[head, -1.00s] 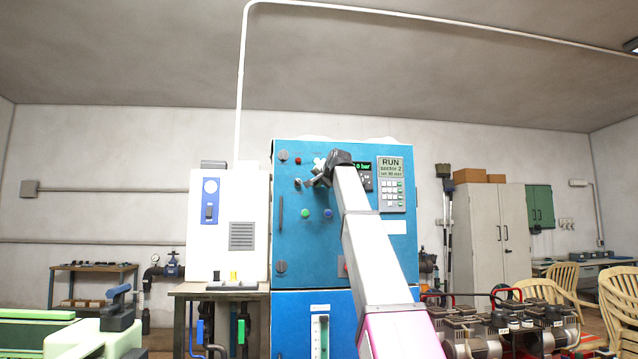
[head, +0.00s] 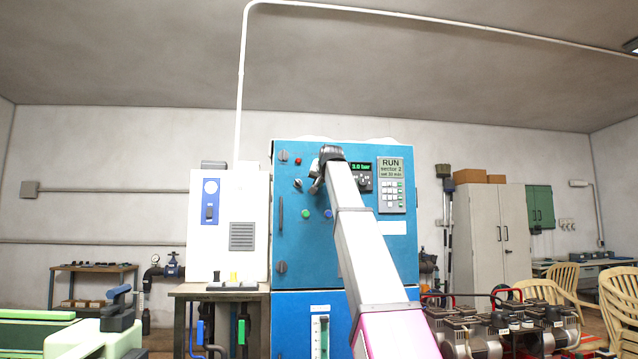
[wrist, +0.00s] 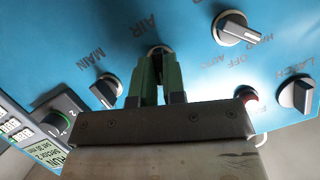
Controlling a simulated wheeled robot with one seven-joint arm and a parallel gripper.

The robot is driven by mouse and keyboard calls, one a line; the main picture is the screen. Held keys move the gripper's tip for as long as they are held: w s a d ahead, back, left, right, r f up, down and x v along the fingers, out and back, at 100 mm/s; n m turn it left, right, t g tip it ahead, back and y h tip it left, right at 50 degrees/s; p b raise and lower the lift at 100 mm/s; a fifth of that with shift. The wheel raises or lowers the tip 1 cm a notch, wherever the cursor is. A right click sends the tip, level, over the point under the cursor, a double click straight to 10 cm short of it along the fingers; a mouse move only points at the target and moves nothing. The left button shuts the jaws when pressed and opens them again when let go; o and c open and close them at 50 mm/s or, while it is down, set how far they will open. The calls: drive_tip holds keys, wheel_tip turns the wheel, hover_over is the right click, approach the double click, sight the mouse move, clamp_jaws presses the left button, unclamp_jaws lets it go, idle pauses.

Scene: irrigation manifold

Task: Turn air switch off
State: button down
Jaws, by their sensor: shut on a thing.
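The air switch (wrist: 160,48) is on the blue panel below the printed word AIR in the wrist view. Only a small metal edge of it shows between my finger ends; the rest is hidden. My gripper (wrist: 159,66) has its two green fingers closed on it, close against the panel. In the head view my gripper (head: 317,183) is at the upper middle of the blue cabinet (head: 345,255), largely covered by my arm, and the switch cannot be made out there. The switch's exact angle cannot be told.
Around the fingers in the wrist view are a grey knob (wrist: 236,28), a latch knob (wrist: 296,95), a red lamp (wrist: 247,95) and another dark knob (wrist: 106,90). The green display (head: 361,167) and keypad (head: 391,194) sit right of my gripper in the head view.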

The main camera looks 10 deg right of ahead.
drive_tip(key=shift+w+a+n+h, duration=0.1)
drive_tip(key=shift+n+h, duration=0.6)
drive_tip(key=shift+n, duration=0.4)
drive_tip(key=c, duration=1.3)
unclamp_jaws()
drive_tip(key=shift+o, duration=0.5)
drive_tip(key=shift+w+f, duration=0.1)
drive_tip(key=shift+w, duration=0.05)
drive_tip(key=v, duration=1.1)
